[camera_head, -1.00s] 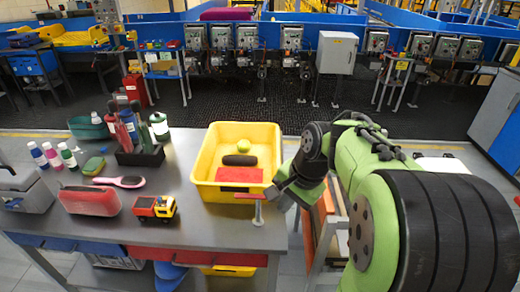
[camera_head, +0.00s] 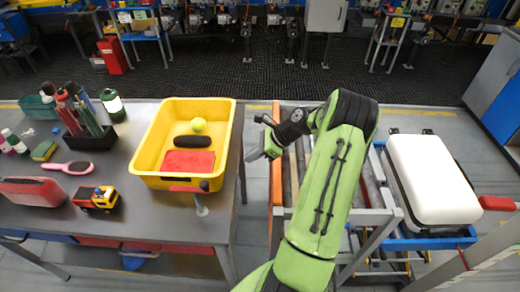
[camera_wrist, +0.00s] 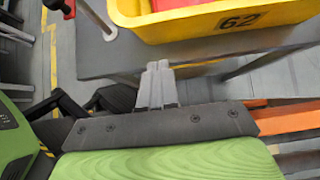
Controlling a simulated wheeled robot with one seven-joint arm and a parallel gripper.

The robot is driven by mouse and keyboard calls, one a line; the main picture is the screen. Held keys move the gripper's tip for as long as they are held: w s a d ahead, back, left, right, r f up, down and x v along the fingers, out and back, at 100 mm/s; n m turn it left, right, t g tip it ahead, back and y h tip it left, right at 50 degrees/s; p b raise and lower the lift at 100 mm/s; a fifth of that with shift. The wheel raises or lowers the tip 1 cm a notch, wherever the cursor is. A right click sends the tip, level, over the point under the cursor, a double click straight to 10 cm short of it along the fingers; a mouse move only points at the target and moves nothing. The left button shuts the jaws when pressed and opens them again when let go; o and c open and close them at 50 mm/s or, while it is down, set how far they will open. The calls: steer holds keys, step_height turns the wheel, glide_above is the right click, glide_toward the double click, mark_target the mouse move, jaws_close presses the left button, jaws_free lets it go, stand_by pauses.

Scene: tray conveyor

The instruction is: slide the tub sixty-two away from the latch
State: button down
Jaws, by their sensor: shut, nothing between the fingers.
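The yellow tub (camera_head: 143,152) stands on the grey table near its right edge, and its side shows the number 62 in the wrist view (camera_wrist: 180,28). It holds a yellow-green ball (camera_head: 198,125), a dark oblong thing (camera_head: 192,141) and a red block (camera_head: 188,162). The latch (camera_head: 201,205), a short post with a dark knob and a red arm, stands at the tub's near right corner. My gripper (camera_head: 256,150) is right of the tub, apart from it, beyond the table edge. In the wrist view its fingers (camera_wrist: 158,68) are together and empty, pointing toward the tub.
Left on the table are a toy truck (camera_head: 94,199), a red case (camera_head: 32,191), a pink brush (camera_head: 68,168) and a dark holder with bottles (camera_head: 90,138). Right of the table is a roller conveyor (camera_head: 292,185). A white case (camera_head: 434,175) lies on a blue tray there.

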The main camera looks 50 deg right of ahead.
steer(key=w+a, duration=0.1)
steer(key=w+a+f, duration=0.1)
steer(key=w+a, duration=0.2)
steer(key=shift+w+f, duration=0.1)
steer(key=shift+f, duration=0.2)
steer(key=w+a+p, duration=0.1)
steer(key=w+a, duration=0.2)
steer(key=w+a+p, duration=0.1)
steer(key=w+a, duration=0.2)
steer(key=w, duration=0.1)
steer(key=w+a+p, duration=0.2)
steer(key=w+a, duration=0.2)
steer(key=shift+w, duration=0.15)
steer(key=shift+d, duration=0.1)
stand_by(0.6)
